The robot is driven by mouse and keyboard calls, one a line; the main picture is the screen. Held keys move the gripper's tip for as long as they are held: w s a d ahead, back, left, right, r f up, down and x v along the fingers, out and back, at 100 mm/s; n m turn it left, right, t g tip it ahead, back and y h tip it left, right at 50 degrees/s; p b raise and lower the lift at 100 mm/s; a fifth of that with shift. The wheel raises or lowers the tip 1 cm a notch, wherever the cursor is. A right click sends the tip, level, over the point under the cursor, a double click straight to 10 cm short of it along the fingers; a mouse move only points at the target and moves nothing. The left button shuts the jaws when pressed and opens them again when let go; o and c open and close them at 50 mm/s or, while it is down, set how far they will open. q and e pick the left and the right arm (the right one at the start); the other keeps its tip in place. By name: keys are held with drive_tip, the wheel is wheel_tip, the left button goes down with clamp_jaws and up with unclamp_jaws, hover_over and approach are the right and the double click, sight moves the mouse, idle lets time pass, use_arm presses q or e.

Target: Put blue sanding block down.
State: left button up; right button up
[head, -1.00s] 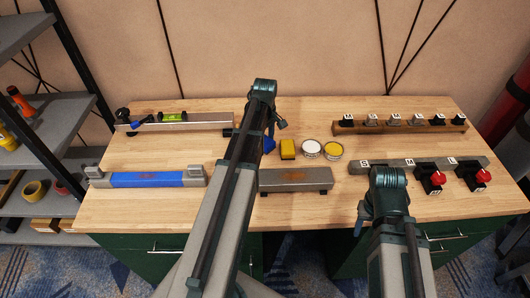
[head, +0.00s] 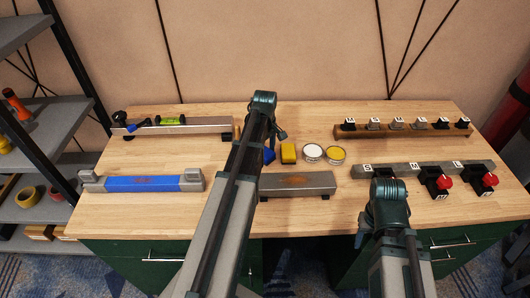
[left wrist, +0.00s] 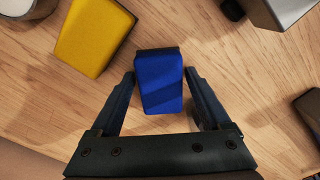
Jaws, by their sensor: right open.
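The blue sanding block (left wrist: 160,82) is between the two fingers of my left gripper (left wrist: 160,90) in the left wrist view. A narrow gap shows beside the block, so the gripper looks open around it. The block appears to rest on the wooden tabletop. In the head view the block (head: 269,155) shows only partly, behind my left arm, left of the yellow block (head: 288,153). The left gripper (head: 279,134) is mostly hidden there by its arm. My right gripper (head: 361,228) is open at the table's front, mostly hidden by its own wrist.
Two round tins (head: 324,153) stand right of the yellow block. A grey bar (head: 298,183) lies in front. A blue-sleeved bar (head: 142,184) and a rail with a green level (head: 172,120) are at left. Rails with knobs (head: 403,130) stand at right.

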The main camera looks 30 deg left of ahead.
sight(265, 152)
use_arm(q)
drive_tip(key=shift+o, duration=0.6)
drive_tip(key=shift+r, duration=0.1)
wheel_tip(265, 152, up, 12)
drive_tip(key=p, duration=1.2)
drive_tip(key=shift+d, duration=0.1)
drive_tip(key=s+d+m, duration=0.5)
drive_tip(key=d+m, duration=0.1)
drive_tip(key=d, duration=0.4)
drive_tip(key=s+d+m, duration=0.6)
drive_tip(key=d, duration=0.3)
drive_tip(key=s+d+m+y, duration=0.1)
drive_tip(key=s+d+m, duration=0.4)
drive_tip(key=d, duration=0.5)
drive_tip(key=shift+s+d+r+m, duration=0.15)
drive_tip(key=shift+d+m, duration=0.15)
drive_tip(key=shift+m, duration=0.8)
